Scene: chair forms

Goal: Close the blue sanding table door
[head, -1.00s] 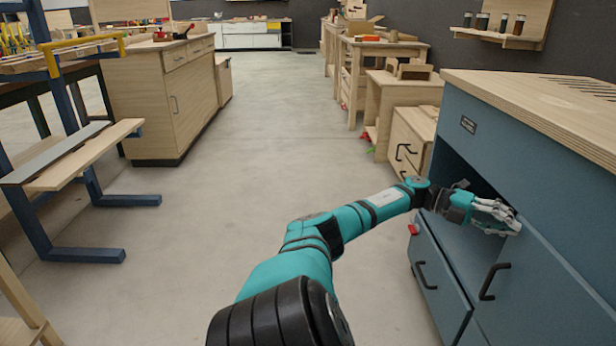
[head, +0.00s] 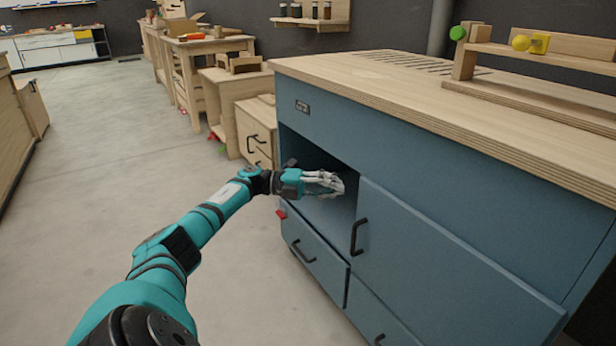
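The blue sanding table (head: 420,120) has a pale wooden top and stands on the right in the head view. Its front has a dark open compartment (head: 318,158) at the upper left. To the right of this opening is a large blue door panel (head: 440,255) with a black handle (head: 358,237) near its left edge. My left gripper (head: 333,184) is at the opening, just left of the door's upper left edge and above the handle. I cannot tell whether it touches the door or how far its pale fingers are apart. My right gripper is out of view.
Blue drawers (head: 315,258) with black handles sit below the opening. A small red piece (head: 281,214) shows at the table's left edge. Wooden cabinets (head: 255,130) stand behind. The grey floor (head: 110,150) on the left is clear.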

